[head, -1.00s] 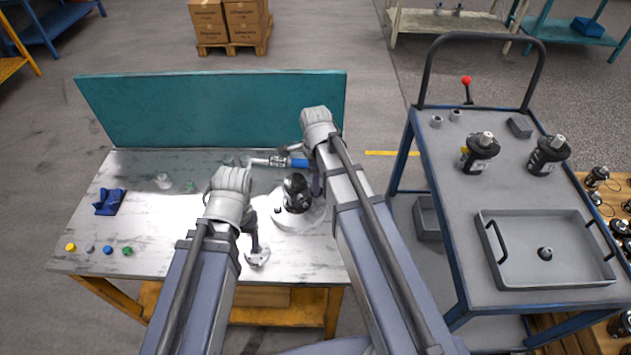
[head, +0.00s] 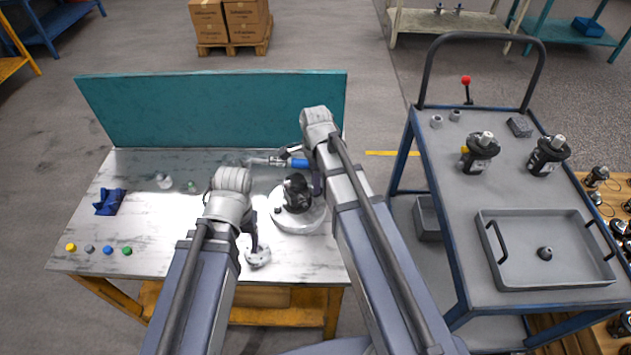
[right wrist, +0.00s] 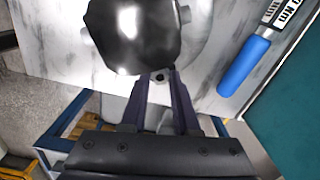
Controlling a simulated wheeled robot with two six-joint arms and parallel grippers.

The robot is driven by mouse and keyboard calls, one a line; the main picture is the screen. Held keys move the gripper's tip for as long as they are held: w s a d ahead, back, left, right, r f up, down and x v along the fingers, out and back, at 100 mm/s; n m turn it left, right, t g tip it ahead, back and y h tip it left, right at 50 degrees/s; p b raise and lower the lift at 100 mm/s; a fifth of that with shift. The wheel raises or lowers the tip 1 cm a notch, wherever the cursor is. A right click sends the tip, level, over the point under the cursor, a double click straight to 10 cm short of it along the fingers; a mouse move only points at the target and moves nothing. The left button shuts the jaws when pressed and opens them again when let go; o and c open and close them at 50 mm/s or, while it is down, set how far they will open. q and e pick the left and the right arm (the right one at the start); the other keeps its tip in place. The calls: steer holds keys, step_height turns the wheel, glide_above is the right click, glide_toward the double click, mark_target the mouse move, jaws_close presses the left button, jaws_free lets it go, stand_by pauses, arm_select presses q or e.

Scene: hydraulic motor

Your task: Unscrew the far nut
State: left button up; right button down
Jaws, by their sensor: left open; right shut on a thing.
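The black hydraulic motor (head: 297,194) stands on a round pale base (head: 296,219) on the workbench; its dark, shiny housing fills the top of the right wrist view (right wrist: 135,38). My right gripper (right wrist: 161,80) is at the motor's right side in the head view. Its fingers are shut on a small dark nut (right wrist: 160,76) at the housing's edge. I cannot tell whether the nut is still on its thread. The far side of the motor is partly hidden by my right arm. My left gripper (head: 256,241) is open, left of the base, close above a small pale crumpled thing (head: 258,259).
A blue-handled wrench (head: 298,163) lies behind the motor. A teal panel (head: 215,110) closes the back. A trolley (head: 445,190) with a tray (head: 553,283) stands right.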

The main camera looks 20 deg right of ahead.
steer(key=n, duration=0.4)
steer(key=shift+n, duration=0.3)
steer(key=n, duration=0.4)
steer(key=shift+n, duration=0.3)
steer(key=c, duration=0.9)
jaws_free()
steer(key=m, duration=0.5)
steer(key=shift+m, duration=0.3)
steer(key=m, duration=0.4)
steer(key=shift+m, duration=0.4)
